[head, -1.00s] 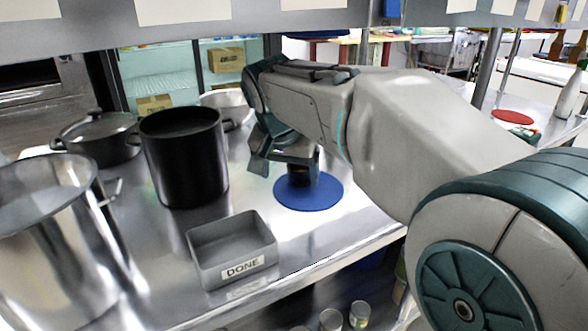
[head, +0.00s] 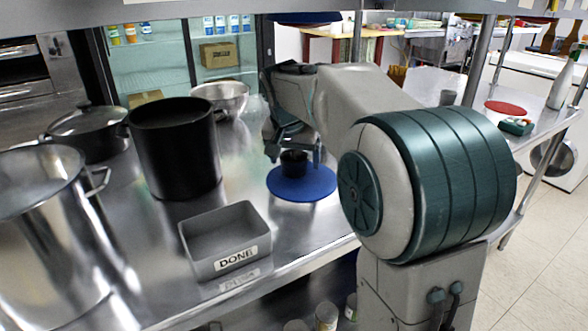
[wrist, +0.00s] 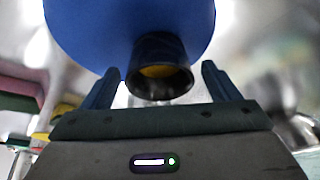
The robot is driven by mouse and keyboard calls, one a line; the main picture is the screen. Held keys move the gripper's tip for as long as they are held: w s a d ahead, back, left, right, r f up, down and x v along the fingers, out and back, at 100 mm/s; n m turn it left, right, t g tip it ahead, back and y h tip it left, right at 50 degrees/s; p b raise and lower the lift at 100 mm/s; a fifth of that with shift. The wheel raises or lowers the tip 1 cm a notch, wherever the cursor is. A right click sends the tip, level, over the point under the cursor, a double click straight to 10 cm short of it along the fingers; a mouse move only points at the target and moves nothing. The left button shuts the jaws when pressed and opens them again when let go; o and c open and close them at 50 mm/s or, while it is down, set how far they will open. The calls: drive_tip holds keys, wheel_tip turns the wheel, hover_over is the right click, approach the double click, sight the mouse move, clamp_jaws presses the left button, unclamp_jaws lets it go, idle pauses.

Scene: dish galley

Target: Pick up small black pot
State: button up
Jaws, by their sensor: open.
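The small black pot (head: 294,163) stands on a round blue mat (head: 302,190) on the steel counter. In the wrist view the pot (wrist: 158,82) shows its dark rim with something yellow inside, and the blue mat (wrist: 125,25) lies behind it. My gripper (head: 294,157) is open at the pot. In the wrist view its two fingers (wrist: 158,88) stand apart on the left and right of the pot, with gaps showing on both sides. I cannot tell how far the fingertips reach along the pot.
A grey bin marked DONE (head: 226,262) sits at the counter's front edge. A large black pot (head: 177,150), a lidded pan (head: 88,135), a big steel pot (head: 45,230) and a steel bowl (head: 222,97) stand to the left. Counter between bin and mat is clear.

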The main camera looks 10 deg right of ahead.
drive_tip(key=c, duration=1.2)
drive_tip(key=shift+o, duration=0.2)
drive_tip(key=shift+r, duration=0.45)
drive_tip(key=r, duration=0.1)
drive_tip(key=r+p, duration=0.1)
drive_tip(key=shift+s+d+r, duration=0.1)
drive_tip(key=shift+s+r, duration=0.25)
drive_tip(key=shift+r, duration=0.05)
drive_tip(key=s+d, duration=0.1)
drive_tip(key=s, duration=0.4)
drive_tip(key=s+d, duration=0.2)
drive_tip(key=s, duration=0.4)
drive_tip(key=s+d, duration=0.2)
drive_tip(key=s, duration=0.3)
drive_tip(key=shift+s+d+f+p, duration=0.1)
drive_tip(key=shift+s+d+p, duration=0.15)
drive_tip(key=shift+p, duration=0.1)
